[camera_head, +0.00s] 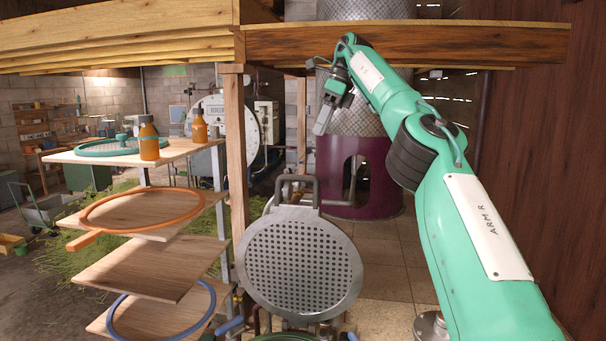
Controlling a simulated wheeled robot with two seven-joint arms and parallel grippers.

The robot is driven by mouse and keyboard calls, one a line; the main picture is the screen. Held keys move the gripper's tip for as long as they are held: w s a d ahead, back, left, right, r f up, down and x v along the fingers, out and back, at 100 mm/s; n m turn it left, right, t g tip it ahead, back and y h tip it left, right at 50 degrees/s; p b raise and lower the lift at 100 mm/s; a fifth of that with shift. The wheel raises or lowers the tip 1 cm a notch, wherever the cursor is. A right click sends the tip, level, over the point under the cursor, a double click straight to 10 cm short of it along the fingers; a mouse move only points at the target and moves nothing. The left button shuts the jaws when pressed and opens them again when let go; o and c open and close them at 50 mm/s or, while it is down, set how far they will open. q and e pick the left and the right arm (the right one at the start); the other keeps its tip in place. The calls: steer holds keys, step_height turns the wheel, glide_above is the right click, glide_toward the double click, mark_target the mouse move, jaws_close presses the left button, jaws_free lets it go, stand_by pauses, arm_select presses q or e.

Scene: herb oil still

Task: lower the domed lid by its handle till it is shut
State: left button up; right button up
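The lid (300,262) is a round grey metal disc with a perforated middle. It stands raised and tilted, its perforated face turned toward me, so its dome does not show. A dark bar handle (297,180) rises at its top edge. My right gripper (323,122) hangs above and slightly right of the handle, pointing down, clear of it and of the lid. Its fingers overlap in this view, so their gap cannot be made out. My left gripper is not in view.
A wooden post (236,165) and overhead beams (400,44) stand close to the lid and my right arm. Left are shelves (150,268) with orange and blue rings and two amber bottles. A purple-based drum (388,190) stands behind. The tiled floor right of the lid is clear.

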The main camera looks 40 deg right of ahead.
steer(key=x, duration=0.3)
steer(key=b+x, duration=0.1)
steer(key=x, duration=0.3)
steer(key=b+x, duration=0.1)
steer(key=x, duration=0.3)
steer(key=shift+w+d+f, duration=0.2)
steer(key=shift+w+f, duration=0.05)
steer(key=shift+w, duration=0.05)
steer(key=shift+w+a+f, duration=0.1)
steer(key=shift+a+f, duration=0.1)
steer(key=shift+f, duration=0.2)
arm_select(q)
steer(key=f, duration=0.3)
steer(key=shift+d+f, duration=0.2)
arm_select(e)
jaws_close()
